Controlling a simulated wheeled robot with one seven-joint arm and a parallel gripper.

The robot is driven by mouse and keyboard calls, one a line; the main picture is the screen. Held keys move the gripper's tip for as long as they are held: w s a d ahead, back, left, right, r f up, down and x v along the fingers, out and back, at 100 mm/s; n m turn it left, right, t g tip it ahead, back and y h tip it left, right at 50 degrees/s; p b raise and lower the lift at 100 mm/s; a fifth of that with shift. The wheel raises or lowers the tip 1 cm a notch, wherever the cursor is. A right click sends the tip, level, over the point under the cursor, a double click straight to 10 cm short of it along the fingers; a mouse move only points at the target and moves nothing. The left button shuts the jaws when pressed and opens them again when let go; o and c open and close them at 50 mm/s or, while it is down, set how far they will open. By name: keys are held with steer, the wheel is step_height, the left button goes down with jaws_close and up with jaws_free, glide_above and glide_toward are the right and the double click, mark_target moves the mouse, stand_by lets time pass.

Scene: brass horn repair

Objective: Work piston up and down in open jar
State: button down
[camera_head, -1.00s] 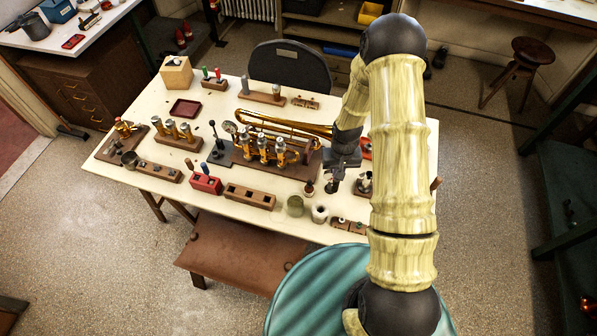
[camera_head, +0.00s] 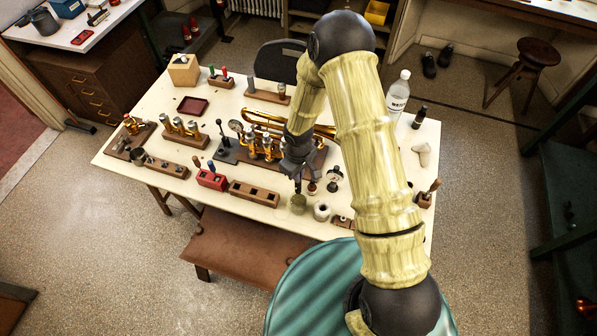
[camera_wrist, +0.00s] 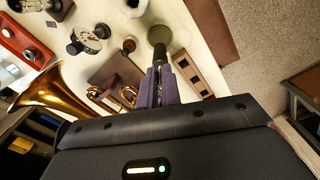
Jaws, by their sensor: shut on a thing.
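My gripper (camera_head: 298,178) is shut on a slim dark piston (camera_wrist: 159,53), which points down from the fingertips. The open jar (camera_head: 298,204) is small and olive-green, near the front edge of the table. In the wrist view the jar (camera_wrist: 159,34) lies just beyond the fingers, and the piston's lower end overlaps its near rim. I cannot tell whether the piston is inside the jar or above it. The fingers hide the piston's upper part.
The brass horn (camera_head: 262,146) lies behind.

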mark_target(299, 188)
steer(key=shift+f, duration=0.1)
steer(key=shift+f+b, duration=1.25)
steer(key=shift+f, duration=0.55)
steer(key=shift+b, duration=0.4)
stand_by(0.6)
steer(key=shift+f+b, duration=3.6)
steer(key=shift+f, duration=0.9)
steer(key=shift+r+p, duration=1.3)
steer(key=shift+r, duration=0.6)
steer(key=shift+f, duration=0.15)
